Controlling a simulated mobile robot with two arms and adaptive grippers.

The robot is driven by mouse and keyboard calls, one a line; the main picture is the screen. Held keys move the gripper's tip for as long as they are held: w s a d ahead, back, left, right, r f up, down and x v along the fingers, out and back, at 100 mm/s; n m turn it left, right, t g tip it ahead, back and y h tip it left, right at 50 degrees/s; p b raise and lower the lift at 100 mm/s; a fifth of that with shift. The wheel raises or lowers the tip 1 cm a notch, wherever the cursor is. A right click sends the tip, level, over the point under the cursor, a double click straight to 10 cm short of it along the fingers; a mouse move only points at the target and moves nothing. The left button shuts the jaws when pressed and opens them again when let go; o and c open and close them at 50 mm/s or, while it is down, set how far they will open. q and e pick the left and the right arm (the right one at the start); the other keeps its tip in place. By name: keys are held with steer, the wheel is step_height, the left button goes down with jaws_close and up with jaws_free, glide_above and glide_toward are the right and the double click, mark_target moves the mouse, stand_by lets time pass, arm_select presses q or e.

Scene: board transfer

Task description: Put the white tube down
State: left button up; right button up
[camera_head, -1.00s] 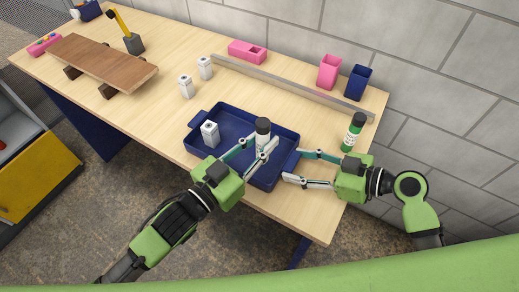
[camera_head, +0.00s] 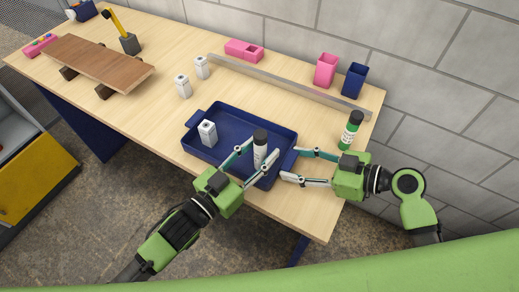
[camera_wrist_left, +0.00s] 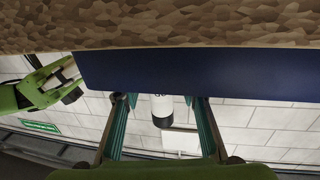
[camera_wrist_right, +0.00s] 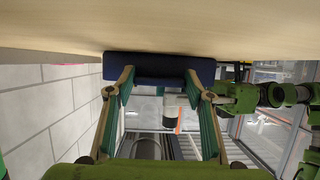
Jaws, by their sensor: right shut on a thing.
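The white tube (camera_head: 260,156) with a black cap stands upright in the right part of the blue tray (camera_head: 228,163). My left gripper (camera_head: 263,147) is open, with one finger on each side of the tube. In the left wrist view the tube (camera_wrist_left: 162,106) shows between the two fingers (camera_wrist_left: 162,98), with a gap on both sides. My right gripper (camera_head: 289,165) is shut on the tray's right handle, and the handle (camera_wrist_right: 160,68) shows between its fingers in the right wrist view. The tube's foot is partly hidden by the left finger.
A green tube (camera_head: 350,131) stands to the right. Pink (camera_head: 326,70) and blue (camera_head: 354,80) cups stand beyond a grey rail (camera_head: 290,87). A brown board (camera_head: 98,67) lies at the left.

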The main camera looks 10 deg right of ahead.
arm_select(q)
steer(key=v, duration=1.2)
steer(key=shift+r, duration=0.2)
arm_select(e)
steer(key=o, duration=1.3)
